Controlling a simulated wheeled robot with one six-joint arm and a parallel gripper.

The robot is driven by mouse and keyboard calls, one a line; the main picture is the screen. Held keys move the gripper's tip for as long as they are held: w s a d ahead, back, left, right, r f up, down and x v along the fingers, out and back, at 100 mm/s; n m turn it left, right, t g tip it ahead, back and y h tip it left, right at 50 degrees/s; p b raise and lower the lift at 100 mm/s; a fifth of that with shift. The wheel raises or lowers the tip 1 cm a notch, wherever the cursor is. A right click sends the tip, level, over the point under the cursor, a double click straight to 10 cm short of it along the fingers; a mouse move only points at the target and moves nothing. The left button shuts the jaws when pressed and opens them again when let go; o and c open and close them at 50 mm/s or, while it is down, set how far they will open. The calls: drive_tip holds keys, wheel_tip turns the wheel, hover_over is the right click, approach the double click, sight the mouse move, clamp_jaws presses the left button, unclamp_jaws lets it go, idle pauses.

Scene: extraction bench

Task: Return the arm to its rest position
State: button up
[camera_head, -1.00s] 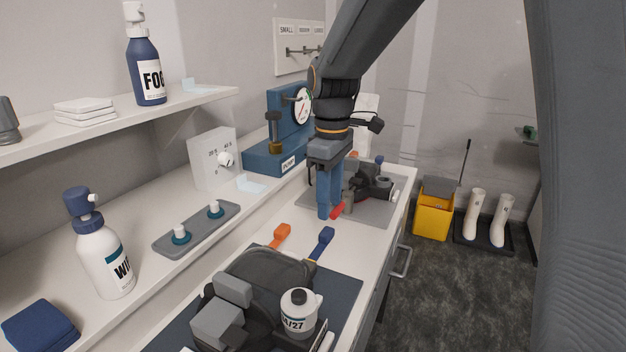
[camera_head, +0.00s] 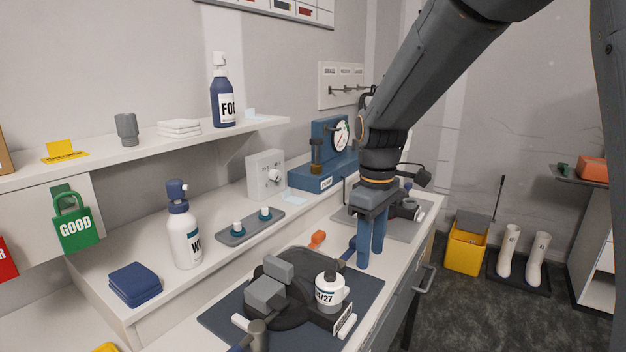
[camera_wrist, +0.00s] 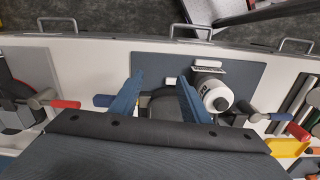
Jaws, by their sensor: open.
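My gripper (camera_head: 370,246) hangs from my arm over the front part of the bench in the head view, its blue fingers pointing down. In the wrist view my gripper (camera_wrist: 168,98) shows two blue fingers spread apart, with nothing held between them. The gripper looks apart from these things.
A dark mat (camera_head: 226,318) lies on the bench with the device on it. A grey mat (camera_head: 398,232) with tools lies farther back. A white spray bottle (camera_head: 186,240) and a blue pump unit (camera_head: 318,176) stand on the ledge.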

drive_tip(key=s+d+f+m, duration=0.3)
drive_tip(key=s+f+m, duration=0.2)
drive_tip(key=s, duration=0.3)
drive_tip(key=s+d+f+m, duration=0.4)
drive_tip(key=s+f+m, duration=0.1)
drive_tip(key=s, duration=0.3)
drive_tip(key=shift+s+d+t, duration=0.25)
drive_tip(key=shift+d+t, duration=0.05)
drive_tip(key=shift+t, duration=0.1)
